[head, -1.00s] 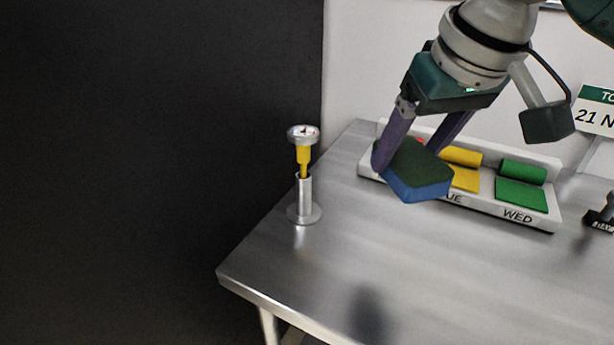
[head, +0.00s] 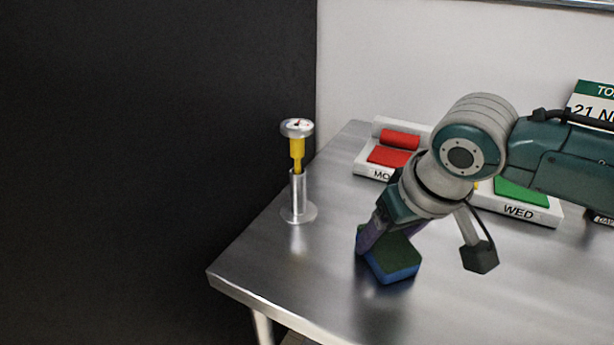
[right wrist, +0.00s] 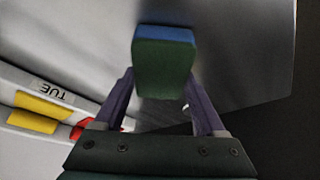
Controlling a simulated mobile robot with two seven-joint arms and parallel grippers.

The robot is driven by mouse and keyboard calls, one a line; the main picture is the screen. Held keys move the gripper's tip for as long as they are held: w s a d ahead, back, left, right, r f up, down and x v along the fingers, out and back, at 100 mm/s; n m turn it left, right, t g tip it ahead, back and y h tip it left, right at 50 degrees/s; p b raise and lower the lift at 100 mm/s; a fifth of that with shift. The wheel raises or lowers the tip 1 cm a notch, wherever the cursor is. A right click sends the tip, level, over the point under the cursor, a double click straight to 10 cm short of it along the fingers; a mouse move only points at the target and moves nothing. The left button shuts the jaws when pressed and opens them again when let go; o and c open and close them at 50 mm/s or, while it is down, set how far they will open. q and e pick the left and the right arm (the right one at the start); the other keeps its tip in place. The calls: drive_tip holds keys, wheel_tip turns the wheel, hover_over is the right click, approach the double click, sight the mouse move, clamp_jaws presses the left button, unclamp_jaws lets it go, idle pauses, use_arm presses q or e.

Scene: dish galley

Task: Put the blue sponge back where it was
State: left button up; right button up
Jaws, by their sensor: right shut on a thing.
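The blue sponge (head: 400,272), with a dark green top layer, is held in my right gripper (head: 388,245) low over the front part of the steel table (head: 300,270). I cannot tell whether it touches the table. In the right wrist view the sponge (right wrist: 165,62) shows its green face and a blue edge, between the two purple fingers of the gripper (right wrist: 165,95). My left gripper is not in view.
A white day tray (head: 365,171) with red, yellow and green cloths stands at the back, partly hidden by my right arm. A thermometer with a yellow stem (head: 297,150) stands in a metal holder (head: 299,205) at left. The front table area is clear.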

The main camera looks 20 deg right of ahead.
drive_tip(key=shift+f, duration=0.1)
drive_tip(key=o, duration=1.2)
drive_tip(key=shift+c, duration=0.2)
drive_tip(key=shift+r, duration=0.2)
drive_tip(key=p+v, duration=0.4)
drive_tip(key=v, duration=0.7)
drive_tip(key=s+a+f+n+y, duration=0.2)
drive_tip(key=s+a, duration=0.5)
drive_tip(key=s, duration=0.1)
drive_tip(key=s+d+g+h, duration=0.1)
drive_tip(key=s, duration=0.8)
drive_tip(key=shift+f+n, duration=0.15)
drive_tip(key=shift+n, duration=0.25)
